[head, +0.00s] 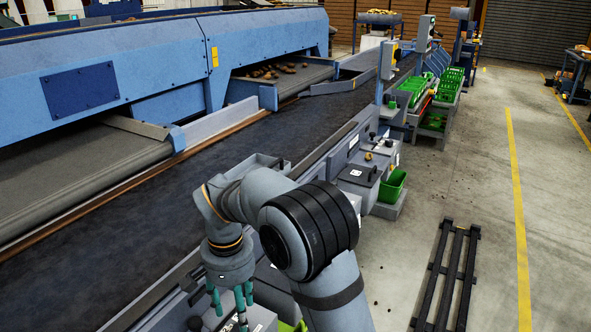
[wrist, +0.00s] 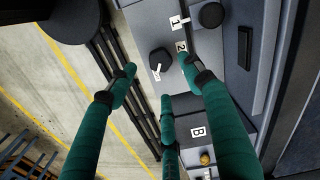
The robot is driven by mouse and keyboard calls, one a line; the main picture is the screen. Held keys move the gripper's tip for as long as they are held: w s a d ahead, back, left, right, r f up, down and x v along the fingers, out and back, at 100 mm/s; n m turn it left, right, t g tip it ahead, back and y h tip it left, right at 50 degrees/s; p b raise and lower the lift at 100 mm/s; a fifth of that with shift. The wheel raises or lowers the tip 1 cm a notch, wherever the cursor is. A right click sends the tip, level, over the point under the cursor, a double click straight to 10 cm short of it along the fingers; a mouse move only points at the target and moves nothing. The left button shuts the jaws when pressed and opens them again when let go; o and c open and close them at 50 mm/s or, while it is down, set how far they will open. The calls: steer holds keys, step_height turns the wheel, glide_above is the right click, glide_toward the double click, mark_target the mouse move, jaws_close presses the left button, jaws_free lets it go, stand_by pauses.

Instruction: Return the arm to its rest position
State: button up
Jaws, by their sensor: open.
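My gripper (head: 232,304) hangs at the bottom of the head view, beside the near edge of the dark conveyor belt (head: 245,150). Its teal fingers point down and are spread apart. In the wrist view my gripper (wrist: 160,95) shows three teal fingers with nothing between them. Behind the fingers is a grey control panel (wrist: 228,75) with a black knob (wrist: 161,62), labels reading 1 and 2, and a label B. My arm is bent in the head view. I cannot tell whether the fingers touch the panel.
A blue grader machine (head: 150,65) runs along the belt's far side, with potatoes (head: 275,70) on a side belt. Green crates (head: 450,85) and a green bin (head: 392,186) stand right of the conveyor. A dark slatted pallet (head: 448,275) lies on the floor. Open floor extends right.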

step_height(320, 180, up, 6)
step_height(320, 180, down, 12)
steer(key=shift+s+d+r, duration=0.1)
steer(key=shift+f+p, duration=0.2)
steer(key=shift+p, duration=0.25)
steer(key=shift+r+n+p, duration=0.1)
steer(key=shift+n+p, duration=0.4)
steer(key=shift+n, duration=0.5)
steer(key=n+p, duration=0.2)
steer(key=n, duration=0.1)
steer(key=n+p, duration=0.3)
steer(key=n, duration=0.2)
steer(key=shift+n+p, duration=0.3)
steer(key=n+p, duration=0.3)
steer(key=n, duration=0.2)
steer(key=shift+n+p, duration=0.3)
steer(key=shift+p, duration=0.1)
steer(key=shift+n+p, duration=0.7)
steer(key=shift+n, duration=0.4)
steer(key=shift+f+n+p, duration=0.2)
steer(key=shift+n+p, duration=0.3)
steer(key=shift+n, duration=0.5)
